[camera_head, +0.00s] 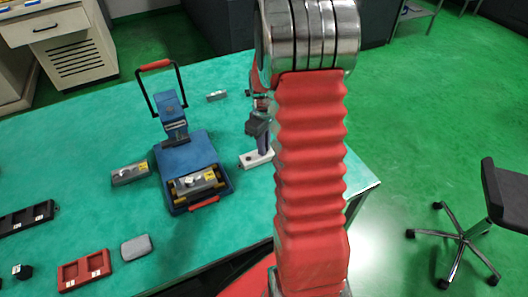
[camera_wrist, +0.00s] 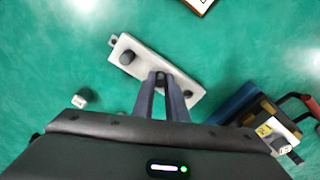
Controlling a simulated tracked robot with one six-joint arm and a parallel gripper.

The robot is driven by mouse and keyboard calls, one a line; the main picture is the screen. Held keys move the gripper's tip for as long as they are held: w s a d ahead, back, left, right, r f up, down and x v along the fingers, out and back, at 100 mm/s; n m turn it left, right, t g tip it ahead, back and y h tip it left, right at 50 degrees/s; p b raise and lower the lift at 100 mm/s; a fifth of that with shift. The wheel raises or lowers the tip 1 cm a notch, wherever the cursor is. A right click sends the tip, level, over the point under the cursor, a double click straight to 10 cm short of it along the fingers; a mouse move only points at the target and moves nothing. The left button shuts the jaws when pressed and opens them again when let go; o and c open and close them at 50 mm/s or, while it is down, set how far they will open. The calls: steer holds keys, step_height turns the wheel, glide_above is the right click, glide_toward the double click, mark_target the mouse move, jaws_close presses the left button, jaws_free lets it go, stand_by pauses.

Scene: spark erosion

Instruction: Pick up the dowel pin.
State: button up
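A pale grey block (camera_wrist: 184,90) lies on the green table, with a dark round knob (camera_wrist: 127,57) near one end. My gripper (camera_wrist: 159,76) points down at the block's middle in the wrist view. Its fingertips are close together around a small dark end, which may be the dowel pin; I cannot tell for sure whether they touch it. In the head view my gripper (camera_head: 259,128) is just above the same block (camera_head: 256,160), partly behind my red arm sleeve. A small grey cylinder (camera_wrist: 82,98) stands on the table left of my gripper.
A grey block (camera_head: 130,173), a red tray (camera_head: 84,270), a black tray (camera_head: 27,217) and a grey tin (camera_head: 136,247) lie farther left. A chair (camera_head: 505,195) stands at right.

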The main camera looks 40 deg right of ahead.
jaws_close()
step_height(320, 180, up, 10)
stand_by(0.6)
stand_by(0.5)
